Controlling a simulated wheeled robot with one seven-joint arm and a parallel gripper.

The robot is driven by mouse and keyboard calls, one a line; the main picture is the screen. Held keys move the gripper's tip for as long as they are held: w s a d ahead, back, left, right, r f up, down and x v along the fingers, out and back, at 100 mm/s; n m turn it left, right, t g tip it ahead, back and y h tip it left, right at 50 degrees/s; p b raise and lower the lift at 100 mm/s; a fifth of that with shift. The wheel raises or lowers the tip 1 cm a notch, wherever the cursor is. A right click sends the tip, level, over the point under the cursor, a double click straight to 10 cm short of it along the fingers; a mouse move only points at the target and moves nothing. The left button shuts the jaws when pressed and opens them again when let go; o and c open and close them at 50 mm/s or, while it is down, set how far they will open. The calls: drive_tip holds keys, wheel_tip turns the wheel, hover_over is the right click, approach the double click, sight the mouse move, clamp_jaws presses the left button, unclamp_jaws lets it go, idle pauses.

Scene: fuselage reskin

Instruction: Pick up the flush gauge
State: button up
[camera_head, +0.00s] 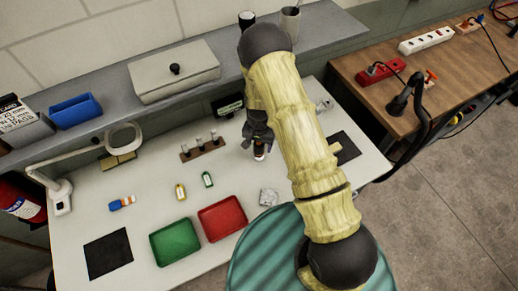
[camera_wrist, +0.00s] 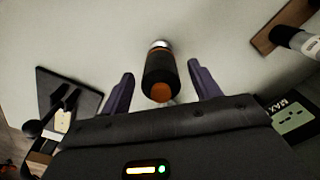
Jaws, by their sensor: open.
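A dark cylinder with an orange end and a silver tip, apparently the flush gauge (camera_wrist: 160,75), stands on the pale worktop in the wrist view. In the head view it shows (camera_head: 259,153) just below my gripper (camera_head: 257,138). In the wrist view my gripper (camera_wrist: 160,70) is open, with one purple-grey finger on each side of the cylinder. Gaps show between the cylinder and both fingers. My arm hides part of the worktop in the head view.
A brown rack (camera_head: 203,148) with several upright pieces stands left of my gripper. A red tray (camera_head: 222,218) and a green tray (camera_head: 175,241) lie nearer the front. A black mat (camera_wrist: 48,82) lies to the left in the wrist view. A grey shelf (camera_head: 225,75) runs behind.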

drive_tip(key=shift+f, duration=0.9)
drive_tip(key=shift+c, duration=0.2)
drive_tip(key=c, duration=1)
